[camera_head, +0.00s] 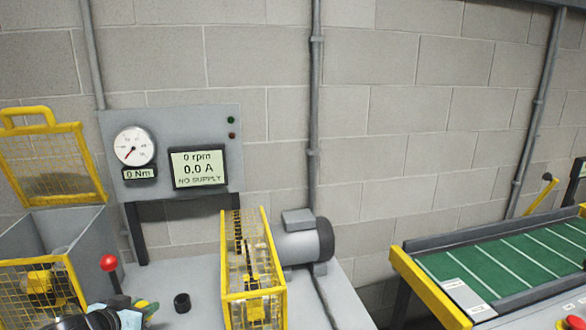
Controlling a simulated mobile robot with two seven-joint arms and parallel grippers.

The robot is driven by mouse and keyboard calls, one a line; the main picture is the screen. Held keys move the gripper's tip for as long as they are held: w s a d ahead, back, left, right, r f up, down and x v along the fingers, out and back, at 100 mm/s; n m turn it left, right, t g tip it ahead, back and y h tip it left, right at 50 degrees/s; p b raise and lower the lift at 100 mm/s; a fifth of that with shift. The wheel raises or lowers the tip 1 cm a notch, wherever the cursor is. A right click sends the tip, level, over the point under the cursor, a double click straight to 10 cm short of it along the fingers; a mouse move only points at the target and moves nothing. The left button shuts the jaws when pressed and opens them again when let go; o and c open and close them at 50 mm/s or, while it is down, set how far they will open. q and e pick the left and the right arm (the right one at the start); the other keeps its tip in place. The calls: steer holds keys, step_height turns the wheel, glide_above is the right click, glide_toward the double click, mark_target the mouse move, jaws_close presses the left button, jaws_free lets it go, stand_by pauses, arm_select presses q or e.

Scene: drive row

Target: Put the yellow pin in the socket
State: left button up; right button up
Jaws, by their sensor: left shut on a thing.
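My left gripper (132,316) is at the bottom edge of the head view, left of centre, partly cut off by the frame. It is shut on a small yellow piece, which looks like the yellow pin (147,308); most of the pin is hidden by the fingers. A short black round part with a hollow top, perhaps the socket (182,303), stands on the grey bench just right of the gripper, apart from the pin. My right gripper is not in view.
A red-knobbed lever (109,264) stands close behind my gripper. A yellow mesh-lidded box (53,158) is open at left. A yellow-framed guard (254,275) and grey motor (302,243) stand right. A gauge panel (172,150) reads NO SUPPLY. A green conveyor (510,262) lies far right.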

arm_select(q)
steer(key=s+d+r, duration=0.1)
steer(key=s+d, duration=0.2)
steer(key=d, duration=0.6)
steer(key=s+d+r+n+y, duration=0.1)
steer(key=s+d+r+y, duration=0.1)
steer(key=s+d+r, duration=0.2)
steer(key=shift+s+r+n, duration=0.4)
steer(key=shift+s+r, duration=0.2)
steer(key=shift+s, duration=1.2)
